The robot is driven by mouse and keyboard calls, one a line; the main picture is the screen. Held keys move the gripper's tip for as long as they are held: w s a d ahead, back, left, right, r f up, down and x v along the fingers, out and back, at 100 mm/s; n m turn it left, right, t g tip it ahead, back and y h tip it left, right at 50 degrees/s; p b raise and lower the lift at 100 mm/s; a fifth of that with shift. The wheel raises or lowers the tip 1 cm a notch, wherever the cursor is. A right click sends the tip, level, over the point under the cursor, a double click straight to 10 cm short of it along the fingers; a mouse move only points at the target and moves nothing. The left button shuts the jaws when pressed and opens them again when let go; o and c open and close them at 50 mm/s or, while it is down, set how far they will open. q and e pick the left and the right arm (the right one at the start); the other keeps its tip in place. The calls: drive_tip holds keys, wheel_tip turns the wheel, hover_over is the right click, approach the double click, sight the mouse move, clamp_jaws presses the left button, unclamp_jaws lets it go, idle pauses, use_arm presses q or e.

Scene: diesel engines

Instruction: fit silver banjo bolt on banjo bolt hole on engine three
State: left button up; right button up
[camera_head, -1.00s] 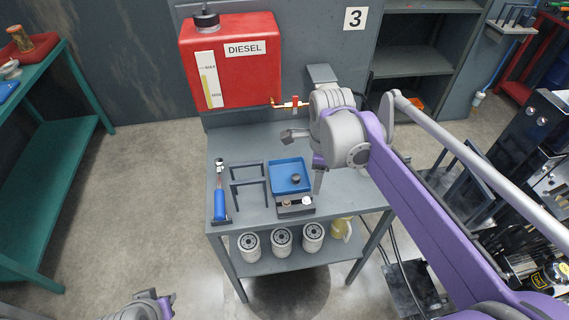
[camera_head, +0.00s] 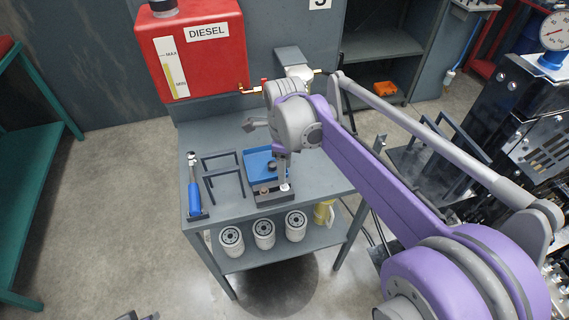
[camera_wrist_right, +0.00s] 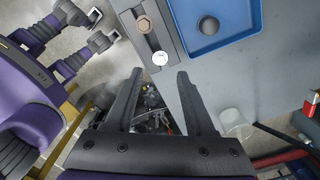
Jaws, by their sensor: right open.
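The silver banjo bolt (camera_wrist_right: 160,58) stands in a dark holder (camera_wrist_right: 172,40) on the grey workbench, and its pale head also shows in the head view (camera_head: 285,187). A bronze-coloured bolt (camera_wrist_right: 144,24) stands beside it in the same holder. My right gripper (camera_wrist_right: 159,74) is open, its fingers spread near the silver bolt with nothing between them. In the head view my right gripper (camera_head: 284,172) is over the holder. A dark engine (camera_head: 530,135) is at the right; its bolt hole cannot be made out. My left gripper (camera_head: 140,316) is mostly cut off at the bottom edge.
A blue tray (camera_wrist_right: 247,22) with a dark round part (camera_wrist_right: 208,25) adjoins the holder. Black frames (camera_head: 225,180) and a blue-handled tool (camera_head: 194,190) lie to the left. A red diesel tank (camera_head: 200,60) stands behind. White filters (camera_head: 264,233) sit on the lower shelf.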

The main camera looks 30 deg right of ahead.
drive_tip(key=shift+f+b, duration=1.6)
drive_tip(key=shift+f, duration=1.3)
clamp_jaws()
drive_tip(key=shift+r, duration=0.1)
drive_tip(key=shift+r+p, duration=2.65)
drive_tip(key=shift+r, duration=0.85)
drive_tip(key=shift+f, duration=0.1)
